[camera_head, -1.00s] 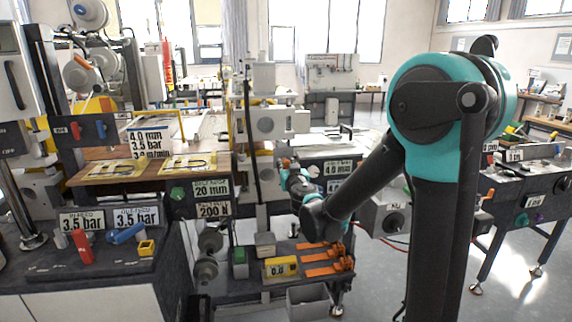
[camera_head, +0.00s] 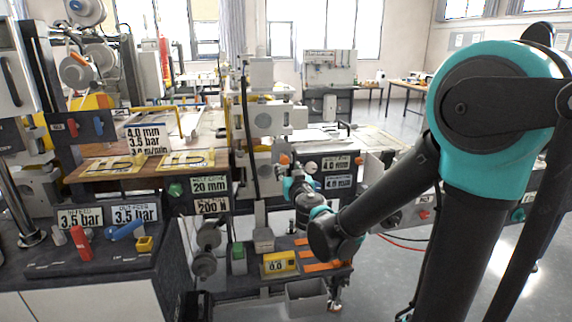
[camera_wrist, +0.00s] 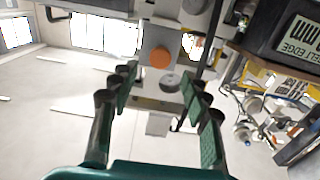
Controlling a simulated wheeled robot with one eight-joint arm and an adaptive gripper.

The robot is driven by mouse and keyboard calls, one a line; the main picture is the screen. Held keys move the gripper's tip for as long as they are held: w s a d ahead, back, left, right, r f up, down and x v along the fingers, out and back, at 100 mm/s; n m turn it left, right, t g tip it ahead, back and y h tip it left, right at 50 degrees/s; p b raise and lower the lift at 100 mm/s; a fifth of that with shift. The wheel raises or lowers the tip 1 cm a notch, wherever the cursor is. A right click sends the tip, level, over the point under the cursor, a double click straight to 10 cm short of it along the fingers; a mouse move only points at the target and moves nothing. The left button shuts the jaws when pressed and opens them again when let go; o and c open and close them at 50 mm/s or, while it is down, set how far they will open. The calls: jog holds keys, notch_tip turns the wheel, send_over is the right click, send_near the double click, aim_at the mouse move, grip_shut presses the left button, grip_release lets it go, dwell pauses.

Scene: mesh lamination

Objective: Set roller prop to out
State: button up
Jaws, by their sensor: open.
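My gripper (camera_wrist: 160,90) is open, with its two dark green padded fingers apart and nothing between them in contact. It also shows small in the head view (camera_head: 287,178), at the end of my forearm beside the machine's middle column. An orange round knob (camera_wrist: 160,58) is ahead of the fingers in the wrist view, on a pale machine block. A grey round knob (camera_wrist: 171,80) sits just below and right of it, seen between the fingertips. The orange knob also shows in the head view (camera_head: 284,159). I cannot tell which part is the roller prop.
A display panel (camera_wrist: 290,38) is close on the right in the wrist view. Two readouts (camera_head: 338,172) of 4.0 mm stand right of my gripper. A grey bin (camera_head: 307,300) is below.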

jog(key=shift+v, duration=2.4)
jog(key=s+d+f+m+g+h, duration=0.2)
jog(key=d+f+h, duration=0.25)
jog(key=d, duration=0.65)
jog(key=s+d+f+m+g+h, duration=0.1)
jog(key=d+f+m+g+h, duration=0.3)
jog(key=d, duration=0.6)
jog(key=s+d+f+n+g, duration=0.1)
jog(key=s+d+f+g, duration=0.1)
jog(key=s+d+f, duration=0.4)
jog(key=s+a+f+n+g+y, duration=0.1)
jog(key=s+a+f+g+y, duration=0.2)
jog(key=s+f+g, duration=0.2)
jog(key=s+f, duration=0.3)
jog(key=s, duration=0.3)
jog(key=shift+s+a+f+n, duration=0.15)
jog(key=shift+s+f+n, duration=0.1)
jog(key=shift+f+n, duration=0.15)
jog(key=shift+y, duration=0.25)
